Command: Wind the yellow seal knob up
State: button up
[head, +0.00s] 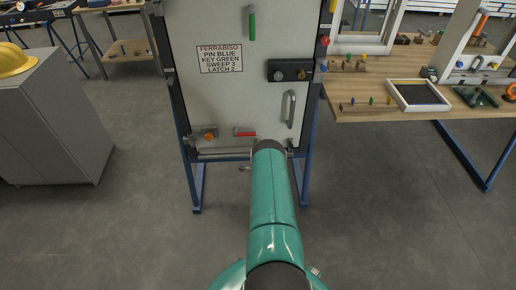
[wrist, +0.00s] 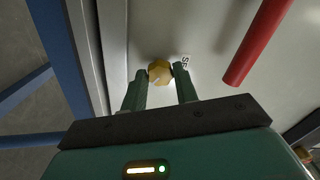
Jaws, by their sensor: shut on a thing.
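The yellow seal knob (wrist: 160,73) is a small faceted knob on the pale panel in the wrist view. My gripper (wrist: 160,72) has its two green fingers on either side of it, with the fingertips closed on it.
In the wrist view a red bar (wrist: 258,42) stands close on the right. In the head view the panel carries an orange knob (head: 209,136), a red handle (head: 244,132), a grey handle (head: 290,109) and a black latch box (head: 290,70). A wooden bench (head: 365,108) is right.

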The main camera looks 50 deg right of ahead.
jog(key=n, duration=2.4)
jog(key=shift+n, duration=0.4)
jog(key=o, duration=1)
jog(key=shift+c, duration=0.2)
jog(key=shift+s, duration=0.1)
